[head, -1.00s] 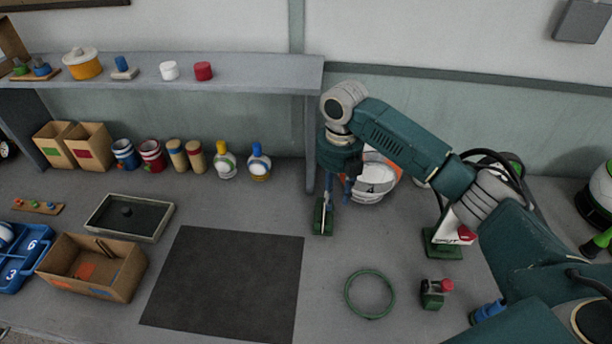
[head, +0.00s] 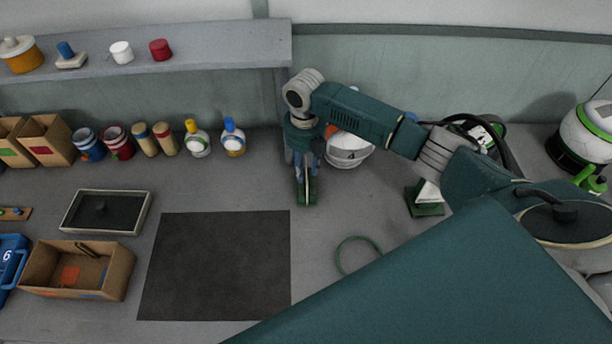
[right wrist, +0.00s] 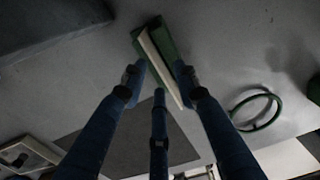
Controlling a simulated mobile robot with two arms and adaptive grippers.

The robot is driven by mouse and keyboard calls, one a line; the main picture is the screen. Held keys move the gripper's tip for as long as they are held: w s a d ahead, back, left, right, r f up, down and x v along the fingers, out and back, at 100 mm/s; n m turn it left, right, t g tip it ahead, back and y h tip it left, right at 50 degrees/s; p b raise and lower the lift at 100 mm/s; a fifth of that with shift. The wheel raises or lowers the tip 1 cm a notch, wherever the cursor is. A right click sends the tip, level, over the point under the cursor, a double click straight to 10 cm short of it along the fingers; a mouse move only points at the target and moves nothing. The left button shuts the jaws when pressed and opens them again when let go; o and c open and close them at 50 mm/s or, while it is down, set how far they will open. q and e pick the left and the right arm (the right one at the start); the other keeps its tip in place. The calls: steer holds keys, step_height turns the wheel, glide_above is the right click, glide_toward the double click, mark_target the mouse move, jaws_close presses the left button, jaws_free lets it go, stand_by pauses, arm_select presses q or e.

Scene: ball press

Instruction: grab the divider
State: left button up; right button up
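A green piece with a pale panel, which I take to be the divider (head: 311,190), stands on the table at the right of the dark mat. My right gripper (head: 302,162) points down at it, directly over and behind it. In the right wrist view the divider (right wrist: 160,48) lies between the spread blue fingers of my right gripper (right wrist: 159,80). The fingers look apart from it, though contact is hard to judge. My left gripper is out of view.
A white helmet-like object (head: 347,150) stands just behind my right gripper. A green ring (head: 341,262) lies in front, partly hidden by my arm. A green-based sign (head: 425,205) stands to the right. The dark mat (head: 215,265) is bare.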

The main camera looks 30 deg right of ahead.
steer(key=shift+s+f, duration=0.1)
steer(key=shift+f, duration=1.1)
jaws_close()
steer(key=shift+r, duration=0.1)
